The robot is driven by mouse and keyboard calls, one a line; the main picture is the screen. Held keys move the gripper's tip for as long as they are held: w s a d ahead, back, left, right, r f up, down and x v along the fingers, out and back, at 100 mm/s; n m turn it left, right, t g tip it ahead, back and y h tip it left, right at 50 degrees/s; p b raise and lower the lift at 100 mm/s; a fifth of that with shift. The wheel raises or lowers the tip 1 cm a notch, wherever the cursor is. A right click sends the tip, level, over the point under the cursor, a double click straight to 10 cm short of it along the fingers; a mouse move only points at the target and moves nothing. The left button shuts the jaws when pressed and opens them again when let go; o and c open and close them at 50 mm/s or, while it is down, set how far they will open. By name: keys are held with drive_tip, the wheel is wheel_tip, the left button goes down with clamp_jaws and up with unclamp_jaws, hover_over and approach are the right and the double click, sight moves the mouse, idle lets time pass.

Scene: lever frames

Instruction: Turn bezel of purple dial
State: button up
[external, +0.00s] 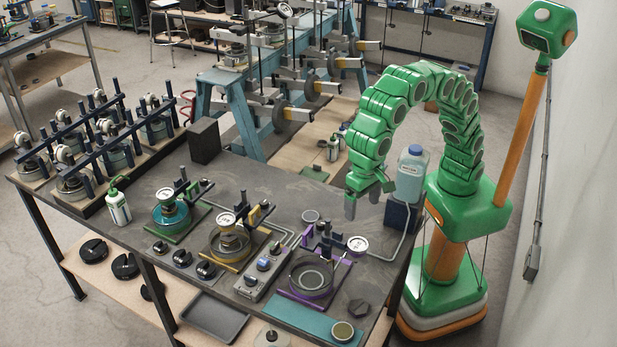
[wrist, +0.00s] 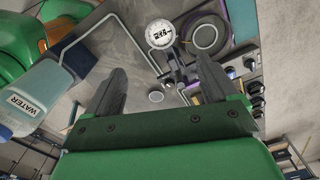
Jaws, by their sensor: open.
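The dial of the purple apparatus has a round white face (external: 357,244) and sits at the right of the purple frame, in front of my gripper. In the wrist view the dial (wrist: 159,33) is near the top, just beyond and between my fingertips. Its bezel is a thin rim around the face. The purple apparatus (external: 322,238) has a purple base plate and a round dark cell (wrist: 204,36). My gripper (external: 366,198) points down above the table's back right part, open and empty, apart from the dial. In the wrist view its two fingers (wrist: 161,68) are spread wide.
A water bottle (external: 411,172) on a dark block stands right of my gripper; the bottle (wrist: 22,105) also shows in the wrist view. Teal (external: 169,198) and yellow (external: 228,223) dials stand to the left. A control box (external: 262,268) and thin tubing lie near the purple apparatus.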

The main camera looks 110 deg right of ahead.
sight(358, 244)
wheel_tip(358, 244, down, 13)
drive_tip(key=shift+f, duration=0.2)
idle(0.6)
drive_tip(key=c, duration=1.1)
drive_tip(key=shift+o, duration=0.2)
